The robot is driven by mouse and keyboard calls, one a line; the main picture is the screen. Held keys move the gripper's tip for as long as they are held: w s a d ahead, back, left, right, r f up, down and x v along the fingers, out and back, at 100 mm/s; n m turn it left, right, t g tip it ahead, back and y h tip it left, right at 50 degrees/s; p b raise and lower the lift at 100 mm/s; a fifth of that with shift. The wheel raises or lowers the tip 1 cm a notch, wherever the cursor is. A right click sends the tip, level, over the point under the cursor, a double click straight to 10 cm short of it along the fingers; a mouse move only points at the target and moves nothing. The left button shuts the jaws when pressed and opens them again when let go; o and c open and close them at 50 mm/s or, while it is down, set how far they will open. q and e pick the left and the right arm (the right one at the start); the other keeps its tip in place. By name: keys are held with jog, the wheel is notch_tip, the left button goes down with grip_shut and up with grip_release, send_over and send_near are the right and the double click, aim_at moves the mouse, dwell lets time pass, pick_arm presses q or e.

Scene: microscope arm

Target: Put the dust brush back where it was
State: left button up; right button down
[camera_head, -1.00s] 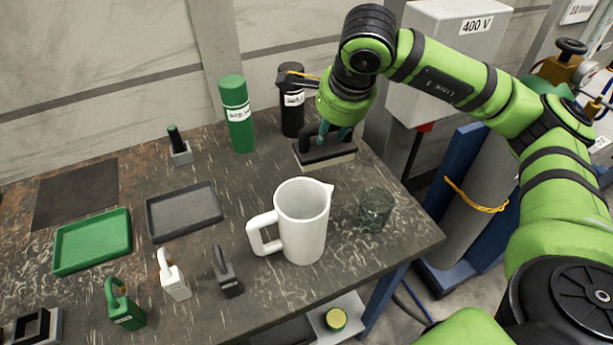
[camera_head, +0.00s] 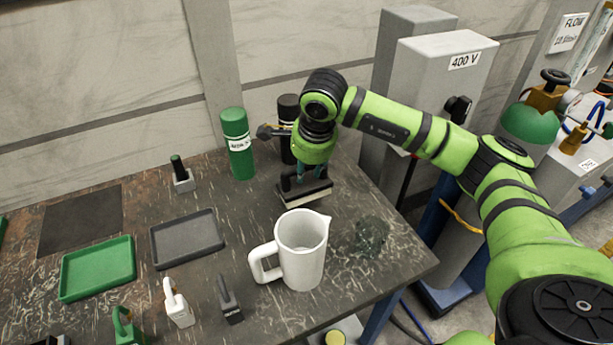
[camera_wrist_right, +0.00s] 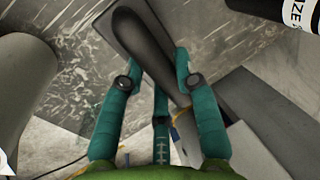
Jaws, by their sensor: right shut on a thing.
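The dust brush (camera_head: 306,193) has a long black handle and a pale bristle strip. It is at the back right of the table, in front of the black bottle (camera_head: 287,118). My right gripper (camera_head: 303,177) reaches down from above and is shut on its handle. In the right wrist view the dark handle (camera_wrist_right: 146,45) lies between the teal fingers of my right gripper (camera_wrist_right: 160,82). I cannot tell whether the bristles touch the table. My left gripper is out of view.
A white jug (camera_head: 301,262) and a clear glass beaker (camera_head: 371,236) stand in front of the brush. A green bottle (camera_head: 237,145) stands to its left. A grey tray (camera_head: 187,239) and a green tray (camera_head: 97,269) lie further left. Table between brush and grey tray is clear.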

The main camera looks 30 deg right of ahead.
aim_at(306, 183)
notch_tip(306, 183, down, 4)
jog(key=shift+f+p, duration=0.1)
jog(key=shift+p, duration=0.6)
jog(key=c, duration=0.9)
grip_release()
jog(key=shift+a, duration=0.1)
jog(key=shift+c, duration=0.2)
jog(key=b+v, duration=0.2)
jog(key=v, duration=1)
